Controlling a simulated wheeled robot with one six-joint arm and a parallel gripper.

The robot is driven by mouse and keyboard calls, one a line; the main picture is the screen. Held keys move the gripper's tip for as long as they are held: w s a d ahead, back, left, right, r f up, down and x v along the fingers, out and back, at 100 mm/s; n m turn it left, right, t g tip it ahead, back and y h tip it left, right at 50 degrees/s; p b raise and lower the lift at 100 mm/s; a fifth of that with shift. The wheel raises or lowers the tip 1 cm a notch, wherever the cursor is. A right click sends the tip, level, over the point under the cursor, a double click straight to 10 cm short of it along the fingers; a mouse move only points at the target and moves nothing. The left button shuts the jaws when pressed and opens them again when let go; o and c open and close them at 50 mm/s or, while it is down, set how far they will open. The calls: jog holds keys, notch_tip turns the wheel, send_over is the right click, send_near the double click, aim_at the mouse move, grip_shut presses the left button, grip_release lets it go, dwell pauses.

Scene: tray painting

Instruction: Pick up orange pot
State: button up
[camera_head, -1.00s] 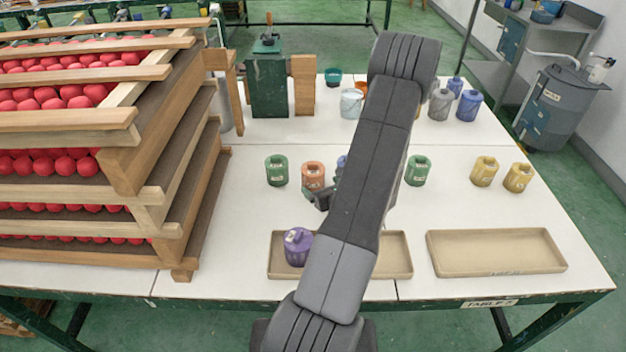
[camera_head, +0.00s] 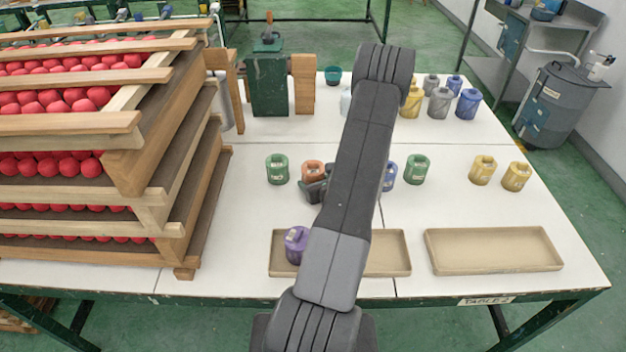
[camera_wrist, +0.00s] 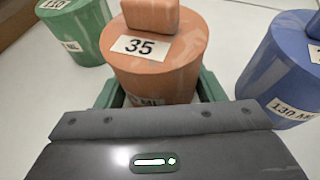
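The orange pot (camera_head: 312,168) stands upright on the white table, partly hidden behind my gripper in the head view. In the wrist view the orange pot (camera_wrist: 155,60) is close in front, with a label reading 35 on its lid and a block-shaped knob. My gripper (camera_head: 314,190) is at the pot's near side. In the wrist view its green fingers (camera_wrist: 155,95) are spread, one on each side of the pot's lower body. I cannot see clear contact between the fingers and the pot.
A green pot (camera_wrist: 80,30) stands close left of the orange pot and a blue pot (camera_wrist: 285,65) close right. A tray (camera_head: 390,255) with a purple pot (camera_head: 296,245) lies in front. An empty tray (camera_head: 495,250) is at right. Stacked wooden racks (camera_head: 150,180) fill the left.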

aim_at(314, 169)
jog(key=shift+r, duration=0.2)
jog(key=c, duration=0.6)
jog(key=shift+o, duration=0.2)
notch_tip(314, 169, up, 10)
jog(key=shift+f, duration=0.2)
notch_tip(314, 169, up, 10)
jog(key=p, duration=0.5)
